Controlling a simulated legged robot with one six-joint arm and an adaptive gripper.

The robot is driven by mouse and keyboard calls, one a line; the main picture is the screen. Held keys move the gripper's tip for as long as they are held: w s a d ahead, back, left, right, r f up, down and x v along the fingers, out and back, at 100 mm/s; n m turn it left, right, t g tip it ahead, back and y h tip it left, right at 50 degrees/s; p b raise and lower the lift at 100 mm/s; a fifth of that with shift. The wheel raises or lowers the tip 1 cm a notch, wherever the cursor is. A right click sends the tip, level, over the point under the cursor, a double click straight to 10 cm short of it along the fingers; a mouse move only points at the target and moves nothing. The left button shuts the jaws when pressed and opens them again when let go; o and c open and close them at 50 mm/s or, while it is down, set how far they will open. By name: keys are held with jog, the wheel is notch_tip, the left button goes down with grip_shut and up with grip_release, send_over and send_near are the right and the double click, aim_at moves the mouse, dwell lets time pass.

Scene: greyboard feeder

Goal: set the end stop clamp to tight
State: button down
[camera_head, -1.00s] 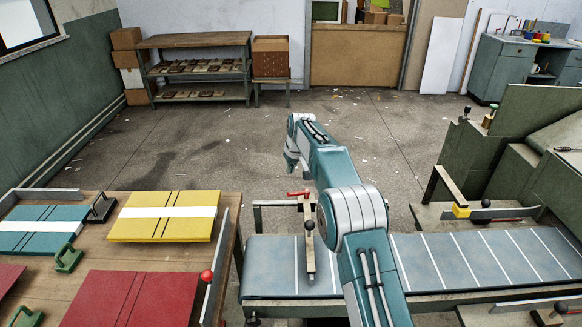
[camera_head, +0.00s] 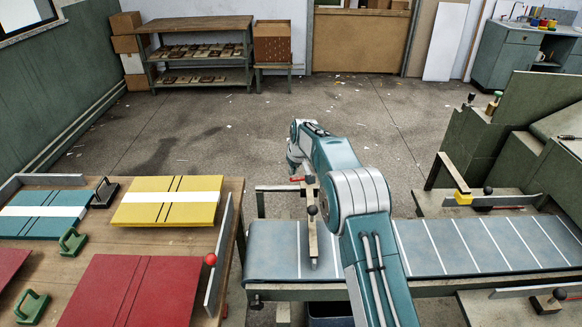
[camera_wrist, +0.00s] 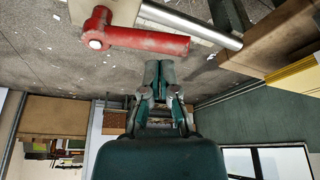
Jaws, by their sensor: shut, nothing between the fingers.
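The end stop clamp is on a beige bar with a black knob (camera_head: 311,210) across the near end of the grey conveyor. Its red lever (camera_head: 298,179) shows as a small part beside my arm. In the wrist view the red lever (camera_wrist: 145,40) is large, lying sideways with its round pivot at left, beside a metal rod (camera_wrist: 190,22). My gripper (camera_wrist: 158,66) is shut and empty, its fingertips just below the lever in the picture. I cannot tell if they touch it. In the head view my arm's end hangs near the clamp; the fingers are not clear.
A wooden table (camera_head: 160,240) at left holds teal, yellow (camera_head: 168,201) and red boards (camera_head: 130,290) and green clamps. A red-knobbed metal fence (camera_head: 219,265) edges it. The conveyor (camera_head: 470,245) runs right toward green machinery. The floor behind is open.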

aim_at(300, 178)
jog(key=shift+s+d, duration=0.15)
jog(key=shift+s, duration=0.2)
jog(key=shift+s+d+f+n+y, duration=0.15)
jog(key=shift+s+n, duration=0.1)
jog(key=shift+n, duration=0.3)
jog(key=shift+s+d+r+n+y, duration=0.1)
jog(key=shift+s+n+y, duration=0.1)
jog(key=shift+n, duration=0.35)
jog(key=shift+s+d+n+g, duration=0.1)
jog(key=shift+s+n+g, duration=0.25)
jog(key=shift+n, duration=0.45)
jog(key=n, duration=0.2)
jog(key=s+d+n+g+y, duration=0.1)
jog(key=n, duration=0.1)
jog(key=shift+s+d+g, duration=0.15)
jog(key=shift+s+g, duration=0.05)
jog(key=shift+g, duration=0.05)
jog(key=d+n, duration=0.1)
jog(key=n, duration=0.1)
jog(key=d+n+g, duration=0.1)
jog(key=n, duration=0.2)
jog(key=s+n+g, duration=0.1)
jog(key=n, duration=0.1)
jog(key=shift+d, duration=0.4)
jog(key=shift+d+n, duration=0.3)
jog(key=shift+d, duration=0.45)
